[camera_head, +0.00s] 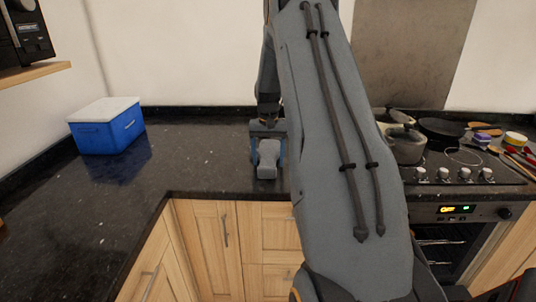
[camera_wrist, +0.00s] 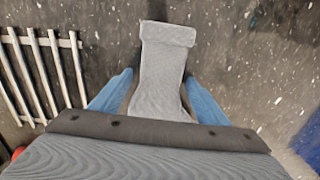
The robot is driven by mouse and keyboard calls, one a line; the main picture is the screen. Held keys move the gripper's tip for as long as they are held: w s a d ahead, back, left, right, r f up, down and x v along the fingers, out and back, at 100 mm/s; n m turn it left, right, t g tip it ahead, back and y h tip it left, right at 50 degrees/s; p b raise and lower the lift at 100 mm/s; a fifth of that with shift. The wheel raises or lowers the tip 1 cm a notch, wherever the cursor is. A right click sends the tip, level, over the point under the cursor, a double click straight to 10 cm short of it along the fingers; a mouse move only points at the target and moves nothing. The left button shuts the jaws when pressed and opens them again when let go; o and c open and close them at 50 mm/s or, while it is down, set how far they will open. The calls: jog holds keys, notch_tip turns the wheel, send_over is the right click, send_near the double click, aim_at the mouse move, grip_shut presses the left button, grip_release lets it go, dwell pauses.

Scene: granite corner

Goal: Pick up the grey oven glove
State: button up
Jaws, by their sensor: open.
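The grey oven glove (camera_head: 267,160) lies on the dark speckled countertop, near its front edge, in the head view. In the wrist view the glove (camera_wrist: 165,65) is a pale grey ribbed shape with a folded-looking far end. My gripper (camera_head: 267,153) is over the glove, pointing down. In the wrist view my gripper (camera_wrist: 159,76) is open, with one blue finger on each side of the glove. I cannot tell whether the fingers touch it. The near part of the glove is hidden by my gripper's body.
A blue cooler box with a white lid (camera_head: 107,125) stands on the counter at left. Pots (camera_head: 405,145) and a pan (camera_head: 441,128) are on the hob at right. A rack of metal bars (camera_wrist: 40,65) is left in the wrist view. The counter between cooler and glove is clear.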

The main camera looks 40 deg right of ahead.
jog(key=c, duration=1.2)
jog(key=shift+c, duration=0.2)
jog(key=shift+r, duration=0.15)
notch_tip(320, 180, up, 10)
jog(key=b, duration=0.3)
